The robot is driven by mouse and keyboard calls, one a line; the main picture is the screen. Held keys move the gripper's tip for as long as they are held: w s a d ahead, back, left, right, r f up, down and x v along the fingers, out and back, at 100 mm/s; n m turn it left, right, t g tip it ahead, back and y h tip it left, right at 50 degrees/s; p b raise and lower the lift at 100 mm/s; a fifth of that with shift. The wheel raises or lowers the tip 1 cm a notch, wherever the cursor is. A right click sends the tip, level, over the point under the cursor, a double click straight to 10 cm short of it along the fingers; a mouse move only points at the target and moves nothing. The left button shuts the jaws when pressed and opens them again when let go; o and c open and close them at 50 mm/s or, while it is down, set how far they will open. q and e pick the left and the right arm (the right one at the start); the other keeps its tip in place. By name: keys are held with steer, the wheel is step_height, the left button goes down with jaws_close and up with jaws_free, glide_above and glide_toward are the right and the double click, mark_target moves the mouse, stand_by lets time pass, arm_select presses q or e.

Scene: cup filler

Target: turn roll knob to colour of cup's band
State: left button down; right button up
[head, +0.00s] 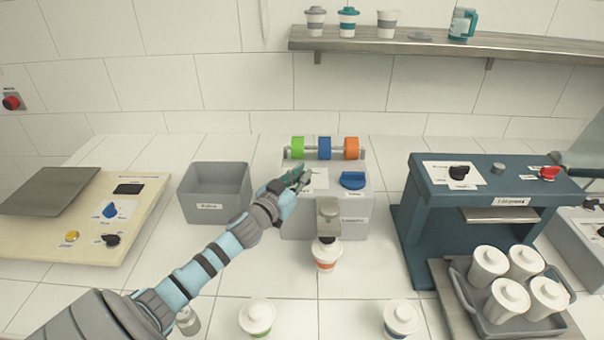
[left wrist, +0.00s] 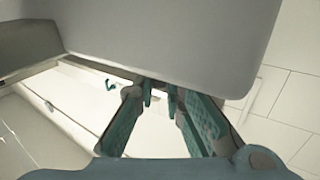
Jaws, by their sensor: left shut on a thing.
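A white cup with an orange band (head: 326,254) stands upright under the grey spout (head: 328,215) of the grey cup filler (head: 353,213). In the left wrist view the teal fingers (left wrist: 160,98) are close together by a large grey surface. My right gripper does not show.
A blue paddle (head: 353,180) is right of the card. A grey bin (head: 217,192) and cream machine (head: 85,215) are left. A blue press (head: 470,200) and cup tray (head: 465,285) are right. Cups with green (head: 257,316) and blue (head: 400,318) bands stand in front.

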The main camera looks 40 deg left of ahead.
arm_select(q)
steer(key=c, duration=1.7)
jaws_free()
steer(key=s, duration=0.4)
steer(key=s+d, duration=0.1)
steer(key=s, duration=0.7)
steer(key=shift+d, duration=0.2)
